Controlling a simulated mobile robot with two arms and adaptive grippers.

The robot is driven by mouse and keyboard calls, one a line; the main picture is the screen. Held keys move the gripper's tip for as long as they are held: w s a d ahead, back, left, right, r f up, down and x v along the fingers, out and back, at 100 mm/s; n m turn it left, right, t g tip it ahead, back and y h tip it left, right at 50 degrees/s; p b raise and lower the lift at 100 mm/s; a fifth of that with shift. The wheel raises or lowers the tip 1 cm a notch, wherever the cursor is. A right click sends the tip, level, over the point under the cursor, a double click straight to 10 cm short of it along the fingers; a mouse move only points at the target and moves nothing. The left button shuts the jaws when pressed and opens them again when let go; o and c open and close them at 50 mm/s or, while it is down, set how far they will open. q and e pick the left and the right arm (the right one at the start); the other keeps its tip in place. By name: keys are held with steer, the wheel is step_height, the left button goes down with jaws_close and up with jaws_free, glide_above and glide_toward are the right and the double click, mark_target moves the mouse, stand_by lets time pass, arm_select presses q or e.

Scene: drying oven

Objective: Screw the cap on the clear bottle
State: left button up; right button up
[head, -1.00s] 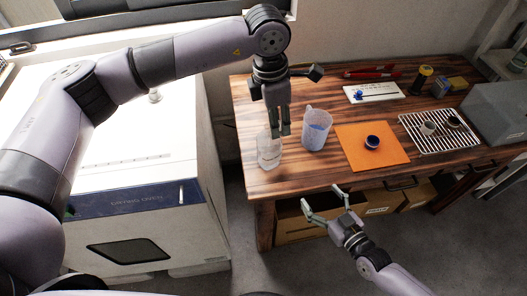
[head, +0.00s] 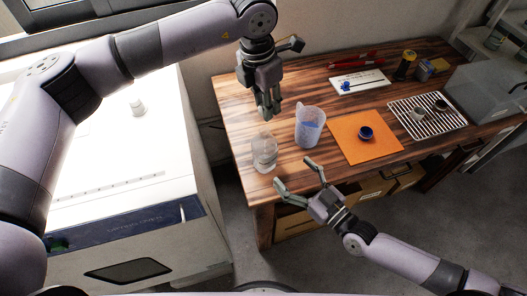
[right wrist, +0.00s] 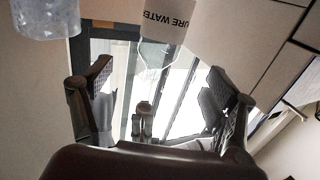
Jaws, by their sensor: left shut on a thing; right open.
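The clear bottle (head: 264,155) stands upright near the table's left front corner. It also shows upside down in the right wrist view (right wrist: 163,22), with lettering ending in "URE WATER". My left gripper (head: 267,114) points down above and slightly behind the bottle, apart from it. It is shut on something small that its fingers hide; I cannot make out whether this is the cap. My right gripper (head: 296,175) is open and empty, just in front of the table edge, to the right of and below the bottle.
A translucent beaker (head: 310,127) with blue markings stands close right of the bottle. An orange mat (head: 385,150) holds a dark blue round item (head: 366,132). A wire rack (head: 425,125) and grey box (head: 490,95) are farther right. The white oven (head: 110,190) is left.

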arm_select(q)
steer(key=shift+w+a+f, duration=0.1)
steer(key=shift+w+a, duration=0.05)
steer(key=shift+w, duration=0.05)
arm_select(e)
steer(key=x, duration=1.2)
steer(key=shift+w+a+f, duration=0.1)
steer(key=shift+w+a, duration=0.05)
steer(key=c, duration=1.8)
arm_select(q)
glide_above(264, 130)
steer(key=shift+f, duration=2.55)
steer(key=shift+f, duration=0.85)
steer(key=shift+f, duration=0.55)
arm_select(e)
jaws_close()
